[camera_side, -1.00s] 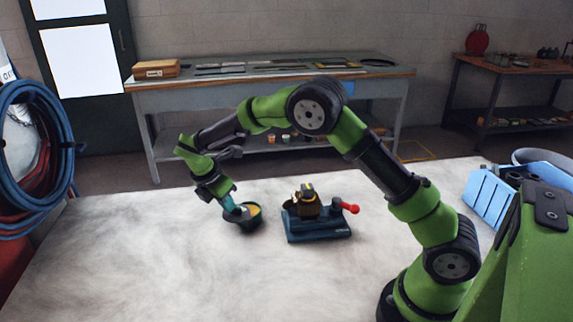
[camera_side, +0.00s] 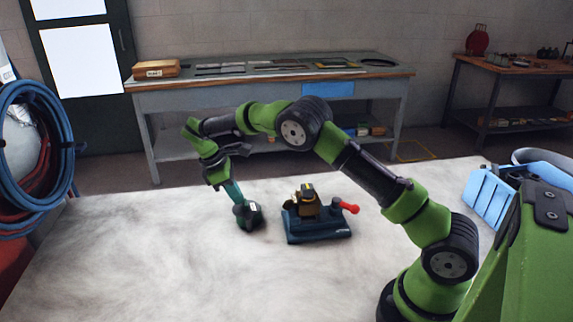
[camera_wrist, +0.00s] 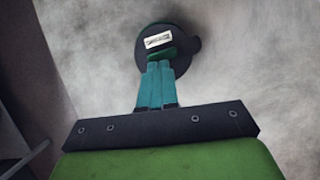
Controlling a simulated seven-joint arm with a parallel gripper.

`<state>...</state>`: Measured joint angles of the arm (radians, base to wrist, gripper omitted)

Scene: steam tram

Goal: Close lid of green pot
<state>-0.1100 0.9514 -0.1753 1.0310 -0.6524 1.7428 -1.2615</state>
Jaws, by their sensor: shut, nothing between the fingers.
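The green pot (camera_side: 250,219) stands on the pale work surface left of the middle in the side view. Its dark green lid with a white label (camera_side: 253,207) lies over the opening, and no orange contents show. Whether the lid is fully seated is too small to tell. In the wrist view the pot's dark round top (camera_wrist: 180,62) and the white label (camera_wrist: 158,40) are just past my fingertips. The fingers also show in the wrist view (camera_wrist: 159,66), covering part of the top.
A dark blue device with a red-knobbed lever (camera_side: 318,225) stands close to the right of the pot. A light blue crate (camera_side: 490,195) is at the far right. The surface left of and in front of the pot is clear. A workbench (camera_side: 270,85) stands behind.

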